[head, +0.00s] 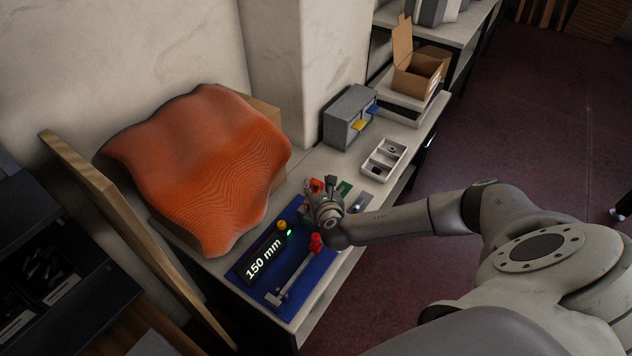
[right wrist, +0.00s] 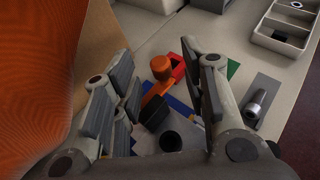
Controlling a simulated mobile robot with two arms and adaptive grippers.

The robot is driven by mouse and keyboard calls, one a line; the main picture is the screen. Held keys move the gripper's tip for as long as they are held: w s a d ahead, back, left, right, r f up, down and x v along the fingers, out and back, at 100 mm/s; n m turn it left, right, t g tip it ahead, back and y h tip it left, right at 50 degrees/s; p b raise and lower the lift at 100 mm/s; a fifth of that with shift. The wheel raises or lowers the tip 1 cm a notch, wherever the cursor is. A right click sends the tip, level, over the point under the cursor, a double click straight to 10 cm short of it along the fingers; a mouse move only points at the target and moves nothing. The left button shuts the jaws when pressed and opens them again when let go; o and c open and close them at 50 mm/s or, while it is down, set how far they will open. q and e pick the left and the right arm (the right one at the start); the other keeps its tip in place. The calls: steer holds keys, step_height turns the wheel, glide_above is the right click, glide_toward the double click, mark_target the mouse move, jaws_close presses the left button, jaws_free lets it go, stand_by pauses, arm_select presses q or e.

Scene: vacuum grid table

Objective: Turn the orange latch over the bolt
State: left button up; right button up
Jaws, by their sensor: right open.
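The orange latch (right wrist: 157,86) lies between the spread fingers of my right gripper (right wrist: 163,78) in the right wrist view. It has a round orange knob at its far end and a black block at its near end. I cannot see either finger touching it. In the head view my right gripper (head: 318,192) is over the far end of the blue mat and hides most of the latch; a bit of orange (head: 316,185) shows beside it. A dark round post (right wrist: 171,142) stands near the black block; I cannot tell whether it is the bolt. My left gripper is not in view.
A black display (head: 264,258) reading 150 mm and a silver bar with a red knob (head: 316,243) are on the blue mat (head: 322,262). A large orange ribbed form (head: 200,160) rises close on the left. A white tray (head: 384,160) and grey box (head: 348,117) stand beyond.

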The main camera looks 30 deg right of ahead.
mark_target(316, 183)
steer(key=shift+x, duration=1.95)
steer(key=shift+c, duration=0.2)
jaws_close()
